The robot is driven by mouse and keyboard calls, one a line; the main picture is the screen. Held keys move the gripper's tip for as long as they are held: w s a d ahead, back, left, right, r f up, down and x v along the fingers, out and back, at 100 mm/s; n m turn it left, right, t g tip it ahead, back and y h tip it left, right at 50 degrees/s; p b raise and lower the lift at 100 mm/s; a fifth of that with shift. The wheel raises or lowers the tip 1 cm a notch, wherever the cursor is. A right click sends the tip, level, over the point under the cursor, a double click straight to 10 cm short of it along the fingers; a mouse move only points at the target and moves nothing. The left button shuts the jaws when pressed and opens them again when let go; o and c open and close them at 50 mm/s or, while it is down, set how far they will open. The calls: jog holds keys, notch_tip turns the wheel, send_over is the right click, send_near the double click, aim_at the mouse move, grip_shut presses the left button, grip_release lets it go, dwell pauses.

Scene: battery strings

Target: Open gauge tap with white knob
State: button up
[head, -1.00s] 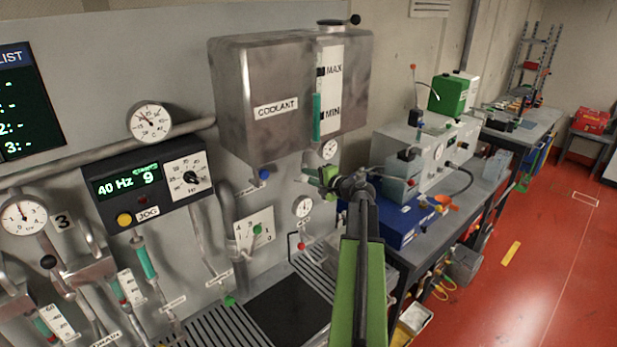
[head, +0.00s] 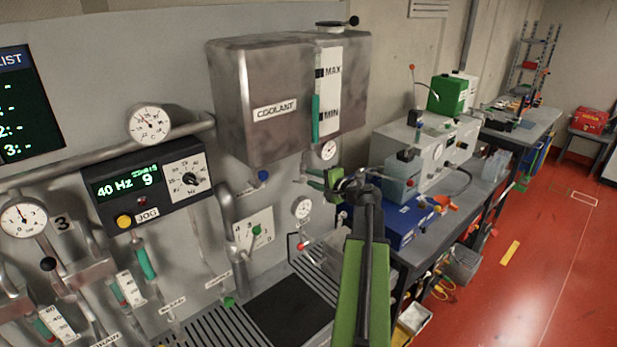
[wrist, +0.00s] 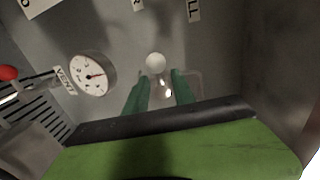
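The white knob (wrist: 156,62) shows in the wrist view, just beyond my fingertips and in line with the gap between them. A shiny metal piece (wrist: 166,88) shows below it, between the fingers. My gripper (wrist: 159,75) is open, its two teal fingers apart, with nothing held. A small round gauge (wrist: 92,73) is on the panel to the left. In the head view my gripper (head: 314,179) reaches the wall panel below the coolant tank; the white knob cannot be made out there.
The coolant tank (head: 285,95) hangs above my gripper. A red knob (wrist: 8,73) and a VENT label (wrist: 65,80) are left in the wrist view. A green knob (head: 257,230) is on the panel at lower left. A bench with a blue box (head: 405,222) stands right of my arm.

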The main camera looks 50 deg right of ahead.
jog(key=p+v, duration=0.2)
jog(key=v, duration=1.3)
jog(key=shift+p, duration=0.3)
jog(key=shift+r, duration=0.1)
